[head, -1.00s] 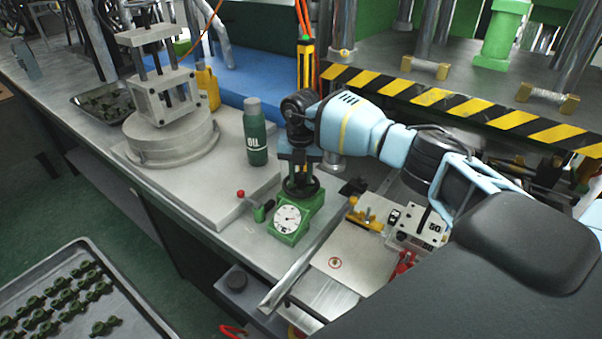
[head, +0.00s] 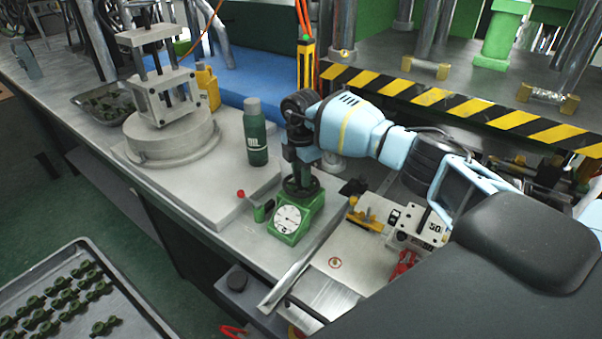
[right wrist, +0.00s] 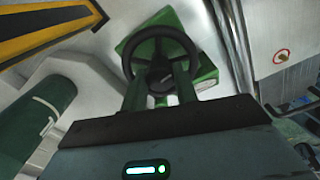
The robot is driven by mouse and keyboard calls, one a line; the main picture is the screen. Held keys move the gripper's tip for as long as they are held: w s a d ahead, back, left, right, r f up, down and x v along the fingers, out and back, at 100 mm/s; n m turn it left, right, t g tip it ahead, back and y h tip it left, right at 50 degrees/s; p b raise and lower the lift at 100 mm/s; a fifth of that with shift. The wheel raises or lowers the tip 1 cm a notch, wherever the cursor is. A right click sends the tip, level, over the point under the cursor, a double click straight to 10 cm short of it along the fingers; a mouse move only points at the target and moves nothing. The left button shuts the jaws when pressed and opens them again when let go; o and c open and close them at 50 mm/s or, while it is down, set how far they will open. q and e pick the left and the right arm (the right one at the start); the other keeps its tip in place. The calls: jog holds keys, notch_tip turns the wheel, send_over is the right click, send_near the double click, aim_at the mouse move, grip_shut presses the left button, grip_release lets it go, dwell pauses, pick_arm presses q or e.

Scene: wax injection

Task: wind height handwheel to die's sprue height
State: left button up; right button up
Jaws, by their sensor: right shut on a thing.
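The height handwheel (head: 301,187) is a dark ring lying flat on top of a green box with a white round dial (head: 287,219). My right gripper (head: 301,178) points down onto the wheel from above and is shut on it. In the right wrist view, the two green fingers (right wrist: 161,88) reach to the wheel's dark hub, inside the rim (right wrist: 127,58). The dial's needle is too small to read. A metal plate-and-post frame with a block (head: 165,98), possibly the die, stands on a round grey base (head: 170,143). My left gripper is not in view.
A green oil bottle (head: 256,138) stands left of the wheel, near a red-knobbed lever (head: 241,194). A striped yellow-black guard (head: 450,105) runs behind my right arm. A tray of green parts (head: 75,300) is at lower left. The grey slab's front is clear.

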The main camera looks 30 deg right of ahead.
jog(key=shift+m, duration=0.5)
jog(key=o, duration=1)
jog(key=shift+r, duration=3.9)
jog(key=shift+s+f, duration=0.1)
jog(key=shift+f, duration=0.05)
